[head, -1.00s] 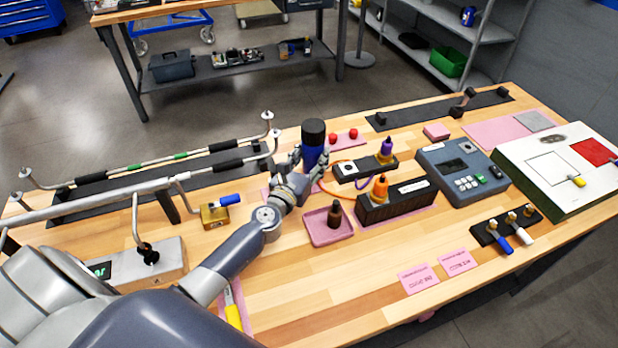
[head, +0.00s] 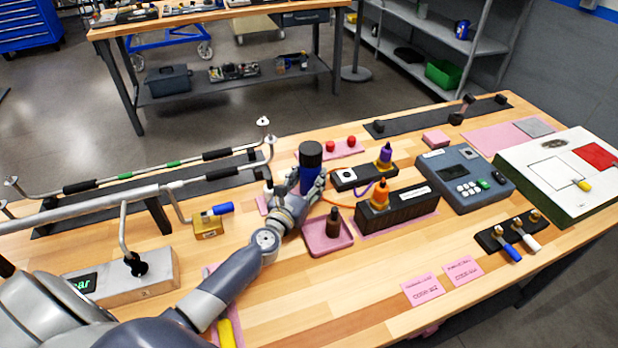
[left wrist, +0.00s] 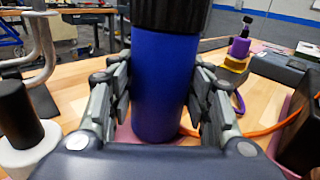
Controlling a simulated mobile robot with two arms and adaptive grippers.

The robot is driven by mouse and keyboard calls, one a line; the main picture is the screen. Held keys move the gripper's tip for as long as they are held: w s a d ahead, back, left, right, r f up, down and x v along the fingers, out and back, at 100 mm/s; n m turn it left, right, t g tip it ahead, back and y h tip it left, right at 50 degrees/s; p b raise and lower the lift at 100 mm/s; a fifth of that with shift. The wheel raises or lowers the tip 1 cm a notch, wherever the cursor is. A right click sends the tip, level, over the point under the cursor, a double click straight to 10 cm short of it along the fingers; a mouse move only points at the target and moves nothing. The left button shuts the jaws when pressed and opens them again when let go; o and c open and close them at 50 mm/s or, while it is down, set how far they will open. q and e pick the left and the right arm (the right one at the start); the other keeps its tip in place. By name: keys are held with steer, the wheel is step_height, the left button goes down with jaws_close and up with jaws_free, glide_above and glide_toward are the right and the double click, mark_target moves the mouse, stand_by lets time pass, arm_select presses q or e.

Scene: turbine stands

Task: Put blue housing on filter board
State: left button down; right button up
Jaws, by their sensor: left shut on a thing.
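The blue housing (head: 309,172), an upright blue cylinder with a black top, is between the fingers of my left gripper (head: 309,183). In the left wrist view the housing (left wrist: 158,85) stands upright, with a finger on each side. My left gripper (left wrist: 158,110) is shut on it. The housing's lower end is hidden in the head view. A pink surface shows near its base in the left wrist view, but I cannot tell whether they touch. I cannot tell which item is the filter board. My right gripper is not in view.
A pink mat with two red knobs (head: 331,146) lies just behind the housing. A pink tray with a brown bottle (head: 333,223) is in front to the right. A black block with an orange-capped bottle (head: 398,207) stands farther right. Metal pipes (head: 130,192) extend left.

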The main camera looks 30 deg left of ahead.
mark_target(306, 181)
arm_select(q)
steer(key=c, duration=1.1)
jaws_free()
steer(key=shift+f, duration=0.1)
steer(key=shift+s, duration=0.2)
steer(key=s, duration=0.7)
steer(key=shift+s+d+r, duration=0.1)
steer(key=shift+d+r, duration=0.1)
steer(key=shift+d, duration=0.05)
